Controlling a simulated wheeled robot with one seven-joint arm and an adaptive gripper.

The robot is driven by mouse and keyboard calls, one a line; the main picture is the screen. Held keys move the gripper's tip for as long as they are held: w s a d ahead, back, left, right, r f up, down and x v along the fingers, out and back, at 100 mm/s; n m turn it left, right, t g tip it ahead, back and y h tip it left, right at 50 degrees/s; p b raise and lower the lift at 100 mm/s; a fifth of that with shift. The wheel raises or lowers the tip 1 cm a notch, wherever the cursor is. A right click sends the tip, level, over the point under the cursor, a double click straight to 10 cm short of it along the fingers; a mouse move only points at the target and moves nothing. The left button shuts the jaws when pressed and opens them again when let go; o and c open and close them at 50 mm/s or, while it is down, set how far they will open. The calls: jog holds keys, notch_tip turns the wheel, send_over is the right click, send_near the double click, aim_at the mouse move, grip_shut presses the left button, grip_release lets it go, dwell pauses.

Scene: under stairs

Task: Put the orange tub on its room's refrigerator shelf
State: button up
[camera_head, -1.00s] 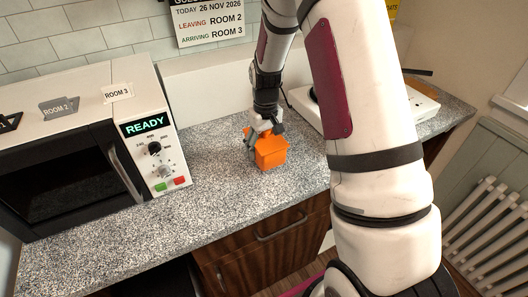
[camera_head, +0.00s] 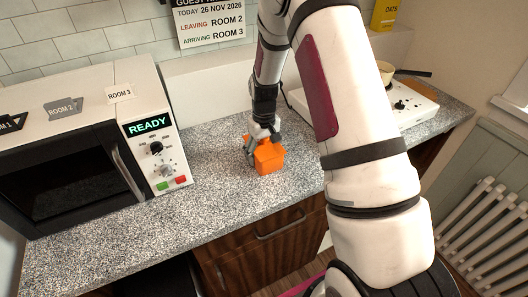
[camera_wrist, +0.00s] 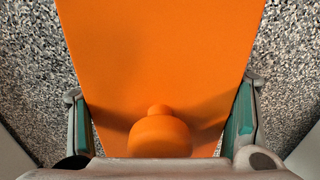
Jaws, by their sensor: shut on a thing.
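The orange tub (camera_head: 269,158) is on or just above the speckled grey counter, to the right of the microwave; I cannot tell whether it touches the counter. My gripper (camera_head: 256,148) is shut on it from above. In the wrist view the tub (camera_wrist: 160,60) fills the middle, with its round orange knob (camera_wrist: 160,135) near the bottom. The teal pads of my gripper (camera_wrist: 165,125) lie along both sides of the tub. The refrigerator is not in view.
A microwave (camera_head: 65,165) showing READY stands at left, with tags ROOM 2 (camera_head: 64,108) and ROOM 3 (camera_head: 120,94) on top. A wall sign (camera_head: 210,22) says leaving Room 2, arriving Room 3. A white hob (camera_head: 415,105) with a pan (camera_head: 385,72) stands at right. The front counter (camera_head: 130,235) is clear.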

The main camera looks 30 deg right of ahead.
jog(key=shift+f, duration=0.15)
jog(key=o, duration=1.7)
